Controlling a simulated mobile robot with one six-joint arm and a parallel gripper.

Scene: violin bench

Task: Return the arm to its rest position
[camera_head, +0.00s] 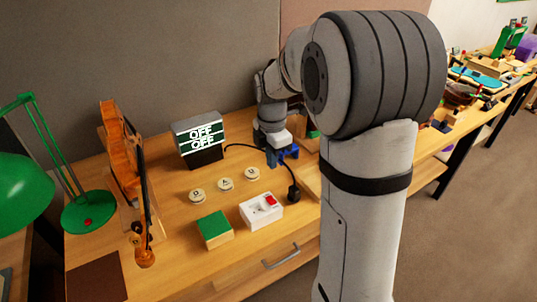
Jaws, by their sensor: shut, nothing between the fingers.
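My arm rises on the right side of the view and bends over the wooden bench (180,245). My gripper (288,158) is blue and sits low over the back of the bench, right of the middle. It is small and partly hidden in the picture, but looks shut and empty. A black cable with a plug (293,192) lies on the bench just in front of it.
A violin (118,148) stands upright on the left, near a green lamp (88,209). An OFF display (201,138), several round buttons (225,184), a green-topped block (214,229) and a white socket box (261,210) with a red switch occupy the bench. Another cluttered bench stands at right.

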